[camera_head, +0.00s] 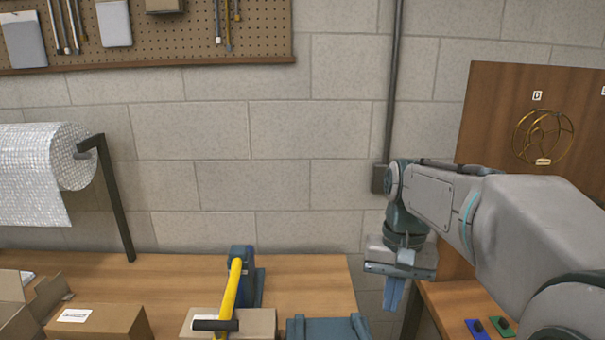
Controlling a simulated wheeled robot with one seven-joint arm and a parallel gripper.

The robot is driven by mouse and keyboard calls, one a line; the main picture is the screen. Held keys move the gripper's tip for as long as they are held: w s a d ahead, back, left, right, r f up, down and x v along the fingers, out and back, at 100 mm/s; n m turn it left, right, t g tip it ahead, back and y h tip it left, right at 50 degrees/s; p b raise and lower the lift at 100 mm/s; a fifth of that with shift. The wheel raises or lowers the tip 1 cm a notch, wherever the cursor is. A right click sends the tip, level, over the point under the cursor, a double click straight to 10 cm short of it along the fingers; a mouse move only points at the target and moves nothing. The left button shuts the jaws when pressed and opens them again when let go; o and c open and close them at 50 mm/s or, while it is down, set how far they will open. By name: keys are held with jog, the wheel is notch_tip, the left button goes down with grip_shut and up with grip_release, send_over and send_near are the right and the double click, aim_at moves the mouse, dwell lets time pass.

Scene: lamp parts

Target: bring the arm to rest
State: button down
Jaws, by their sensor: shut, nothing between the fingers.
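My arm reaches in from the lower right, over the right-hand bench, with its wrist turned down. My gripper (392,294) points down over the gap between the two benches. Its blue fingers are shut and nothing shows between them. It is apart from the things on the benches.
A wooden board (490,110) with a brass wire frame (543,137) stands behind my arm. A bubble-wrap roll (40,165) hangs at left.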

jog(key=s+f+n+t, duration=0.1)
jog(key=s+f+t, duration=0.1)
jog(key=s, duration=0.3)
jog(key=s+a+f+n+t, duration=0.1)
jog(key=s+f+t, duration=0.1)
jog(key=s+f, duration=0.2)
jog(key=shift+s+a+n+t+h, duration=0.15)
jog(key=shift+s+n+t+h, duration=0.2)
jog(key=shift+s, duration=0.2)
dwell(0.9)
